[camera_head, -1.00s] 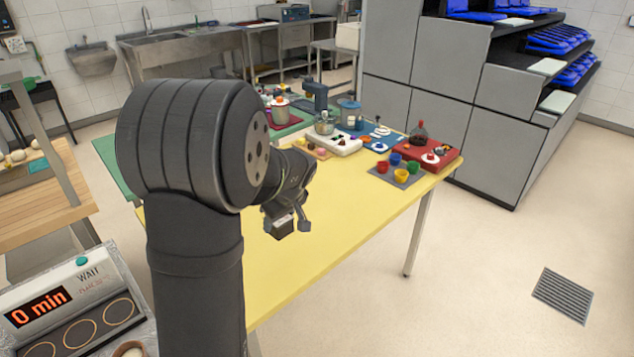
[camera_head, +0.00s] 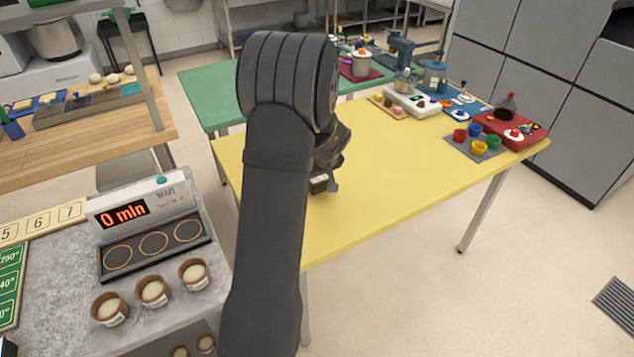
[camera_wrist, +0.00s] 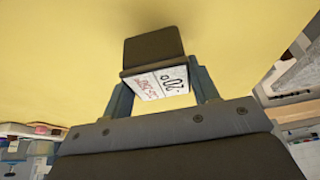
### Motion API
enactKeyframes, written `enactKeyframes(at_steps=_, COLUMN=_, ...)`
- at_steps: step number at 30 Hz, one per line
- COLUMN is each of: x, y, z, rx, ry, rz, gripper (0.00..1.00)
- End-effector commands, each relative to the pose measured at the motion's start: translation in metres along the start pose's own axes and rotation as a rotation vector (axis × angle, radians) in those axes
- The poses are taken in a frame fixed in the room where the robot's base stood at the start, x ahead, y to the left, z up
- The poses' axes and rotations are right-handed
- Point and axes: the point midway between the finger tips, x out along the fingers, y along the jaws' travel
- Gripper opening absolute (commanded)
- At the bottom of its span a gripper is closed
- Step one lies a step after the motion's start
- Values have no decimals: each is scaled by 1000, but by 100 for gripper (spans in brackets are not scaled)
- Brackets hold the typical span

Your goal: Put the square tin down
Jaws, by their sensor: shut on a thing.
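The square tin (camera_wrist: 154,47) is a small dark brown box with a white label bearing black and red marks. My gripper (camera_wrist: 163,88) is shut on it, with one finger on each side of the labelled end. In the head view the tin (camera_head: 318,184) shows as a small dark block below my gripper (camera_head: 326,180), over the yellow table (camera_head: 400,205). My arm hides part of the gripper there. I cannot tell whether the tin touches the table top.
The yellow table is bare around the tin. At its far right are a grey mat (camera_head: 463,151) with several coloured cups and a red board (camera_head: 532,136). A stone counter (camera_head: 60,290) with a timer box (camera_head: 150,205) and several small pots stands at left.

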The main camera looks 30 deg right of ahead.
Motion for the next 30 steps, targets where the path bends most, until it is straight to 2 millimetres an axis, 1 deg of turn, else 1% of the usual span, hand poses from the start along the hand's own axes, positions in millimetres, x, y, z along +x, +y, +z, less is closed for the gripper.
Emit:
enactKeyframes(at_steps=1, x=9, y=-1, z=4, rx=2, ry=-3, rz=-3, gripper=26)
enactKeyframes(at_steps=4, x=20, y=0, z=9, rx=2, ry=-2, rz=-2, gripper=26)
enactKeyframes(at_steps=15, x=24, y=0, z=10, rx=1, ry=0, rz=-1, gripper=26)
enactKeyframes(at_steps=16, x=24, y=0, z=11, rx=1, ry=-1, rz=-1, gripper=56)
enactKeyframes(at_steps=19, x=24, y=0, z=10, rx=1, ry=0, rz=-1, gripper=76)
enactKeyframes(at_steps=27, x=24, y=0, z=10, rx=1, ry=0, rz=-1, gripper=76)
enactKeyframes(at_steps=30, x=20, y=0, z=9, rx=0, ry=0, rz=0, gripper=76)
